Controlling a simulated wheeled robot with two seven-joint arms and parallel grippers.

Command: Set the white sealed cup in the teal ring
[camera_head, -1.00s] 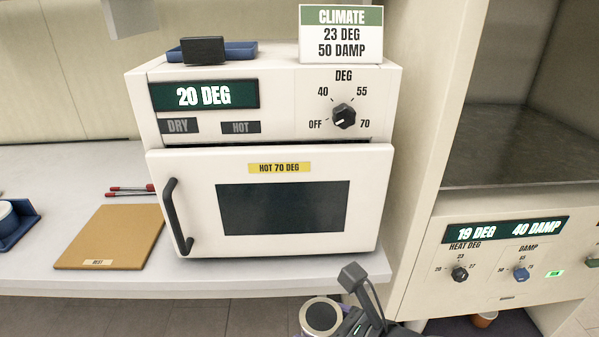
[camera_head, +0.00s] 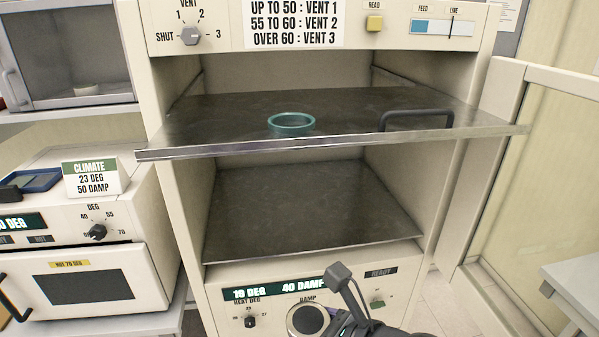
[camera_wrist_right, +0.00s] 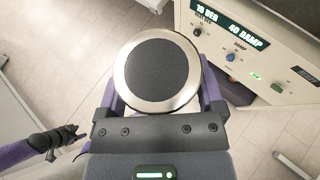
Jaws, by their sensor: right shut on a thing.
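The teal ring (camera_head: 291,131) lies on the upper metal shelf (camera_head: 218,125), which juts out of the tall cabinet. Nothing is inside the ring. The sealed cup (camera_head: 308,320) has a dark grey round top with a pale metallic rim; its lower body is hidden. My right gripper (camera_wrist_right: 160,92) is shut on the cup, with a finger at each side in the right wrist view (camera_wrist_right: 157,75). In the head view the cup is low and in front of the cabinet, below the shelf. My left gripper (camera_wrist_right: 70,137) shows small at the left of the wrist view, apart from the cup.
A black handle (camera_head: 416,119) stands on the shelf to the right of the ring. A lower shelf (camera_head: 310,210) is bare. The cabinet's open door (camera_head: 545,150) is at the right. The oven (camera_head: 85,285) stands at the left. Space above the upper shelf is free.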

